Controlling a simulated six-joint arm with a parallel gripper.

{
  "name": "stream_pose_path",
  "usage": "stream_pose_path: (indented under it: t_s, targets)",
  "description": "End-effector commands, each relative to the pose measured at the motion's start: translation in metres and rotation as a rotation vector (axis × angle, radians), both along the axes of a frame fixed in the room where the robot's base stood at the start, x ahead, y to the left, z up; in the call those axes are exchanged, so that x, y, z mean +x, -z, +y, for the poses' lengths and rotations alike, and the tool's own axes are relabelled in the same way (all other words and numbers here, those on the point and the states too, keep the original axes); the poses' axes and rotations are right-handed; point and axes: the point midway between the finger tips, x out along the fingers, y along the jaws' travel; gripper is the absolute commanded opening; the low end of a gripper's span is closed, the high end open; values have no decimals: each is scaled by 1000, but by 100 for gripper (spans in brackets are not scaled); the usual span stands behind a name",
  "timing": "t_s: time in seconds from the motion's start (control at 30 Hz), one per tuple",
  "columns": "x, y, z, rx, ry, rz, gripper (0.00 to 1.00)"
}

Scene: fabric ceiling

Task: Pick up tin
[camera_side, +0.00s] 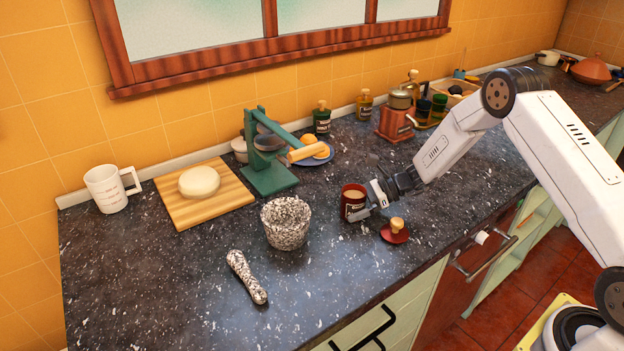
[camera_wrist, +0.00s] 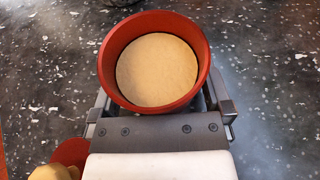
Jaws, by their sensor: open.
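The tin (camera_side: 352,203) is a dark red, round container with a light label, standing upright and open on the dark counter. In the wrist view the tin (camera_wrist: 155,62) shows from above, with a red rim and a flat tan surface inside. My gripper (camera_side: 368,205) is low at the tin's right side. In the wrist view my gripper (camera_wrist: 160,102) has its fingers open, one on each side of the tin's lower part. The fingertips are partly hidden, and I cannot tell whether they touch it. The red lid (camera_side: 396,234) with a tan knob lies on the counter, in front of my gripper.
A speckled mortar (camera_side: 286,222) stands left of the tin, with a speckled pestle (camera_side: 246,277) nearer the front. A green press (camera_side: 268,165) and a red grinder (camera_side: 396,120) stand behind. A board (camera_side: 178,205) with dough and a white mug (camera_side: 107,189) are at left.

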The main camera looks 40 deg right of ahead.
Motion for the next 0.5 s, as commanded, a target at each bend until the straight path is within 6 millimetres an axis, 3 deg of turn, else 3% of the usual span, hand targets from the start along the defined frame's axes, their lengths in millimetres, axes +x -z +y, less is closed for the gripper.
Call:
stream_pose_path:
  t_s: [0.13, 0.4, 0.5]
  targets:
    - [0, 0, 0, 0, 0, 0, 100]
    - [0, 0, 0, 0, 0, 0, 14]
    - [0, -1, 0, 1, 0, -1, 14]
